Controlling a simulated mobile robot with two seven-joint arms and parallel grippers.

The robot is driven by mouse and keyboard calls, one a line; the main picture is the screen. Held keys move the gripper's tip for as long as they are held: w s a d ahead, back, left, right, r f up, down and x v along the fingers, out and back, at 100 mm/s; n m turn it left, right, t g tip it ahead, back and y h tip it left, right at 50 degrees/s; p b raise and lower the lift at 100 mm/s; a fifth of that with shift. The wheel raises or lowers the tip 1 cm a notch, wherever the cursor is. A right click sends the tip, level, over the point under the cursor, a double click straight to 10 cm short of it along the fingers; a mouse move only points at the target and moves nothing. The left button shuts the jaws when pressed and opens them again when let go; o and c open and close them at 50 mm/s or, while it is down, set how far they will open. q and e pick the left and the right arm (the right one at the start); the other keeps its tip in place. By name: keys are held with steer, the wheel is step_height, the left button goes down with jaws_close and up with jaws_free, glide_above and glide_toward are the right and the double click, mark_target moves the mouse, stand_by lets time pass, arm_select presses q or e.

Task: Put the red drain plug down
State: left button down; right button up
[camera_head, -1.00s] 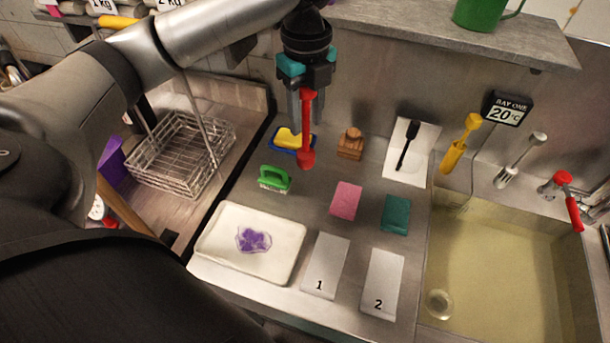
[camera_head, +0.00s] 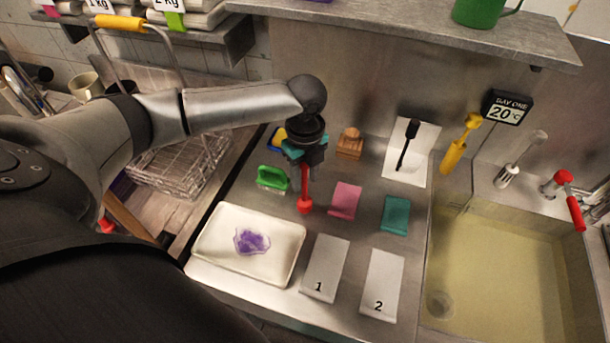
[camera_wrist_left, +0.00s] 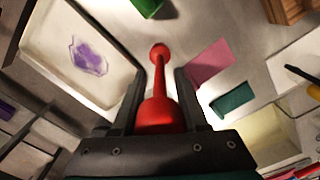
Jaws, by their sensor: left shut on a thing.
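The red drain plug (camera_head: 305,190) hangs upright below my left gripper (camera_head: 304,168), its round lower end low over the steel counter between the green-handled brush and the pink sponge. I cannot tell whether it touches the counter. In the left wrist view the red plug (camera_wrist_left: 157,105) lies between the two dark fingers of my left gripper (camera_wrist_left: 158,90), which is shut on its wider upper part. My right gripper is not in view.
A white tray (camera_head: 207,244) with a purple patch lies front left. The green brush (camera_head: 272,179), pink sponge (camera_head: 346,200), teal sponge (camera_head: 395,214) and cards 1 (camera_head: 325,267) and 2 (camera_head: 382,284) surround it. The sink (camera_head: 500,260) is at right; a wire basket (camera_head: 180,165) is at left.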

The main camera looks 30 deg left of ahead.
arm_select(q)
steer(key=shift+f, duration=0.15)
steer(key=shift+c, duration=2.2)
jaws_free()
step_height(320, 180, up, 12)
steer(key=shift+r, duration=0.2)
steer(key=shift+f, duration=0.1)
